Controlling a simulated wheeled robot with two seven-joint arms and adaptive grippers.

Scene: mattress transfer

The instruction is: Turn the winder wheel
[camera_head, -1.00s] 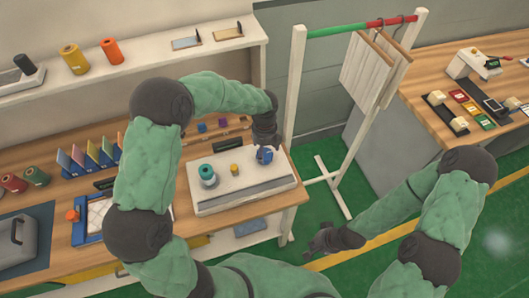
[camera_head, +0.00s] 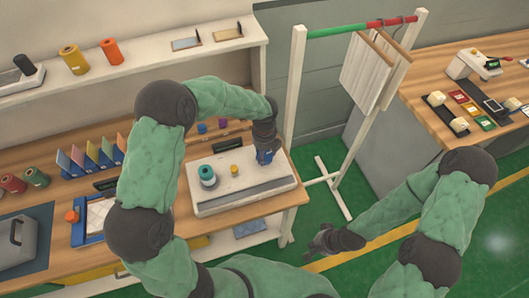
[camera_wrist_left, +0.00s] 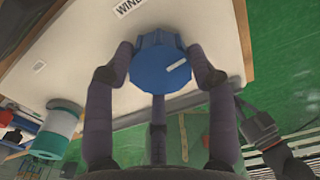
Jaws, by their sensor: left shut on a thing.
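The blue winder wheel (camera_head: 264,157) sits on the right part of the white winder unit (camera_head: 215,200). In the left wrist view the wheel (camera_wrist_left: 160,68) is a ridged blue knob with a white mark pointing to the upper right. My left gripper (camera_head: 265,150) comes down over the wheel from above, and its fingers (camera_wrist_left: 160,78) close around the wheel's sides. My right gripper (camera_head: 318,243) hangs low over the green floor, away from the unit; I cannot make out whether its fingers are open or shut.
A teal spool (camera_head: 207,175) and a small yellow knob (camera_head: 234,169) stand on the unit left of the wheel. Purple and blue pieces lie behind it. A white rack (camera_head: 296,120) with hanging boards stands to the right.

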